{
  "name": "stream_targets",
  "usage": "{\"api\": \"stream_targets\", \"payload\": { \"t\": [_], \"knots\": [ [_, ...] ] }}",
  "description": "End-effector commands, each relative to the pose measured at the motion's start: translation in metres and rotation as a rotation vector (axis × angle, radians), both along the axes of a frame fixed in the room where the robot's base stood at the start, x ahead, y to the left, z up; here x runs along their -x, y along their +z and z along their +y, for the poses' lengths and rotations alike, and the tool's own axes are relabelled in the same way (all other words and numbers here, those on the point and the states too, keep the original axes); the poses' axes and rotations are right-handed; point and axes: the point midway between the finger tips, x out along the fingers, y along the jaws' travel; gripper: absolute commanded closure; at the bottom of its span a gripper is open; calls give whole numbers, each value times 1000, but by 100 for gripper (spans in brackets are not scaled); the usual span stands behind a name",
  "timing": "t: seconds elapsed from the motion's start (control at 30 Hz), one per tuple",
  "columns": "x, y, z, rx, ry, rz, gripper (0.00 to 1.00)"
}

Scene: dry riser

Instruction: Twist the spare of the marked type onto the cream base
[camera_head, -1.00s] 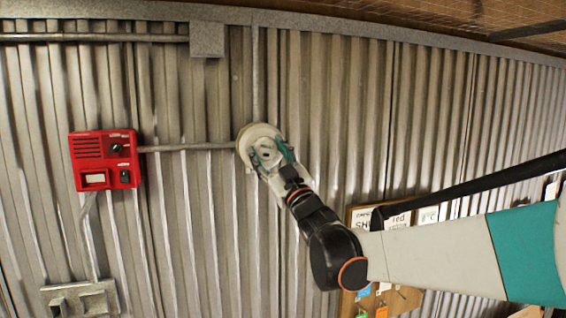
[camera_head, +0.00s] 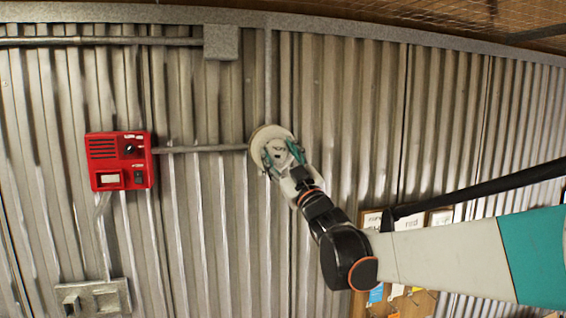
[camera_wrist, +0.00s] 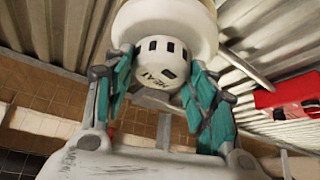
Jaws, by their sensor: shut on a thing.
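The cream base (camera_head: 257,146) is a round disc on the corrugated wall, at the end of a conduit. It fills the top of the wrist view (camera_wrist: 165,14). A white detector head (camera_head: 279,150) with dark slots is in front of it; lettering that looks like "HEAT" shows on it in the wrist view (camera_wrist: 155,60). My gripper (camera_head: 281,154) is shut on the head, with teal fingers on both sides. The head is up against the base, with no clear gap in the wrist view. I cannot tell whether it is locked in.
A red call box (camera_head: 120,161) is on the wall to the left, with the conduit (camera_head: 200,149) leading to the base. A grey junction box (camera_head: 221,42) is above. A grey switch plate (camera_head: 94,298) is at lower left. A board with cards (camera_head: 372,220) is partly behind my arm.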

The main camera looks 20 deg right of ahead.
Motion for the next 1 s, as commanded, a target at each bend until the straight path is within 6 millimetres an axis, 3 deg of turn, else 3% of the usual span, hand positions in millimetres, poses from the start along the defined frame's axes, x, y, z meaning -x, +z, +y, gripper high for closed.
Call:
{"api": "stream_targets", "payload": {
  "t": [0.87,0.9,0.97,1.0],
  "knots": [
    [-20,0,0,0,0,0,75],
    [-20,0,0,0,0,0,39],
    [-20,0,0,0,0,0,26],
    [-20,0,0,0,0,0,25]
  ]
}}
